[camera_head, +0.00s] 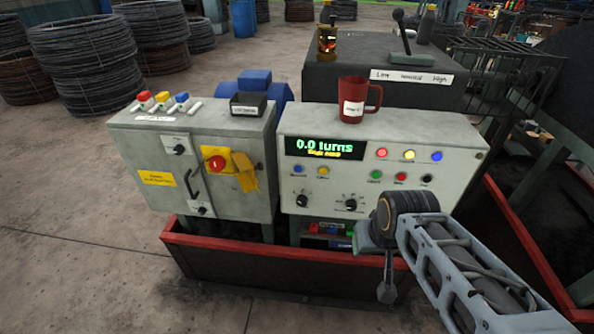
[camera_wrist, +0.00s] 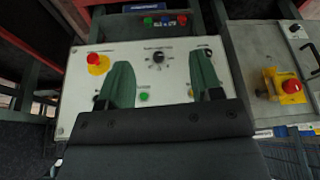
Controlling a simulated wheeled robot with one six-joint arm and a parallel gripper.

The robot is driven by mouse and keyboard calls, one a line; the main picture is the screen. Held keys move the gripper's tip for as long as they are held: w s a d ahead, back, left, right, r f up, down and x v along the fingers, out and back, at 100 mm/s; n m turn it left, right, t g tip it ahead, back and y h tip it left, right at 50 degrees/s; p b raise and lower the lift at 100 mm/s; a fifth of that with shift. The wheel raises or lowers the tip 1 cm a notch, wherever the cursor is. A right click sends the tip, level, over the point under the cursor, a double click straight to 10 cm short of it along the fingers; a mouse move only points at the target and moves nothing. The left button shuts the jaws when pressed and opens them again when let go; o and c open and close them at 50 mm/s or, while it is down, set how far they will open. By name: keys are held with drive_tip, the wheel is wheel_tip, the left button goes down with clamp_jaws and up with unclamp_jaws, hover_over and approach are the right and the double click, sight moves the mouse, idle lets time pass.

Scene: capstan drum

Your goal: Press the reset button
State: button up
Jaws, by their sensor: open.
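The pale control panel (camera_head: 460,180) shows a lit display (camera_head: 325,147) reading "0.0 turns". It carries red (camera_head: 382,152), yellow (camera_head: 409,155) and blue (camera_head: 437,156) round buttons, with green (camera_head: 375,174), red (camera_head: 400,177) and black (camera_head: 427,178) ones below. Blue (camera_head: 298,169) and yellow (camera_head: 323,170) ones sit under the display. I cannot read which label says reset. My gripper (camera_head: 367,238) is in front of the panel's lower right. The wrist view shows the panel upside down, with my gripper (camera_wrist: 161,62) open and empty over it; the fingers hide parts of the panel.
A red mushroom button (camera_wrist: 94,59) on yellow is on the panel, hidden in the head view. A grey cabinet (camera_head: 140,150) with another red knob (camera_head: 216,163) stands left. A dark red mug (camera_head: 354,112) sits on the panel's top. A red-rimmed trough (camera_head: 210,255) lies below.

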clamp_jaws()
idle(0.3)
idle(1.1)
